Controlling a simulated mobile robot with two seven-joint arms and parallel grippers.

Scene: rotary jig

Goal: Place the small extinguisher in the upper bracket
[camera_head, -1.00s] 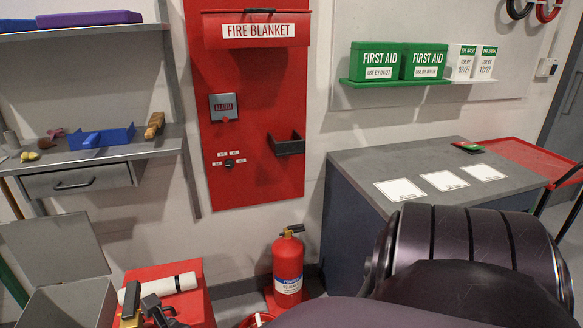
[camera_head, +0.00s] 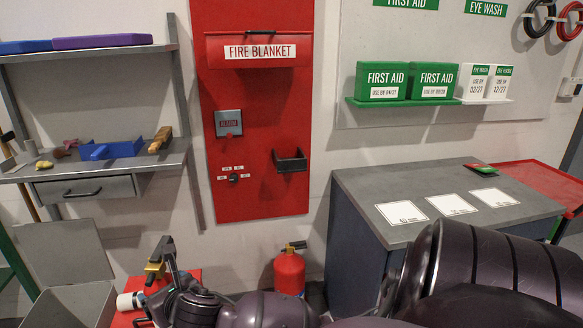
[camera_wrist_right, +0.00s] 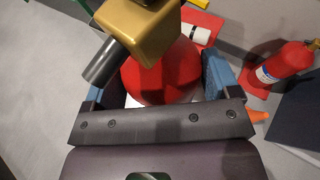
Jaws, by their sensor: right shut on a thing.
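The small extinguisher has a red body (camera_wrist_right: 160,75) and a gold valve head (camera_head: 155,268) with a dark handle. In the head view it stands out at the lower left, its body mostly hidden behind my right arm. My right gripper (camera_wrist_right: 157,92) is shut on the red body, one blue-padded finger on each side, below the gold head. A dark open-topped bracket (camera_head: 290,164) is fixed on the red wall panel (camera_head: 260,195), up and right of the extinguisher, and looks empty. My left gripper is not in view.
A larger red extinguisher (camera_head: 289,272) stands on the floor by the wall. A grey-topped cabinet (camera_head: 360,185) stands right. A shelf with a drawer (camera_head: 85,190) is left.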

